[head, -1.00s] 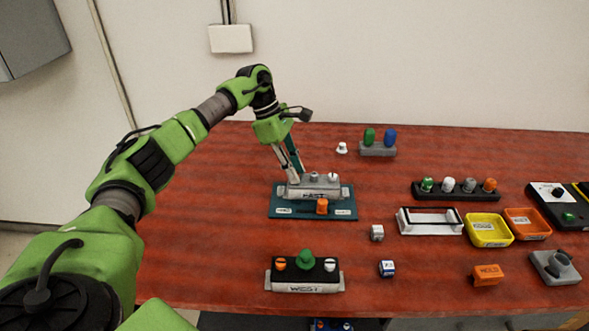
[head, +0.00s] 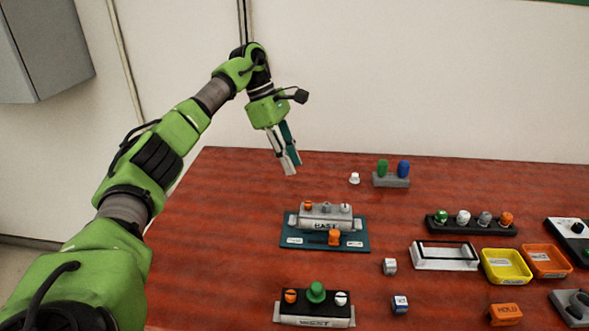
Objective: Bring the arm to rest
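My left gripper (head: 291,169) hangs in the air over the back left part of the table, its tips pointing down. Its two fingers look slightly apart, with nothing seen between them. Below and in front of it, the EAST unit (head: 325,222) sits on a teal base plate (head: 352,243). It carries an orange knob (head: 308,206), a grey one and a white one on top, and an orange piece (head: 334,237) stands at its front. The gripper is clear of this unit. My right gripper is not in view.
The WEST unit (head: 314,321) with a green knob is at the front. A grey stand (head: 391,180) holds green and blue pieces. A black rack (head: 471,226), white frame (head: 444,256), yellow tray (head: 506,281) and orange tray (head: 546,275) fill the right. The table's back left is bare.

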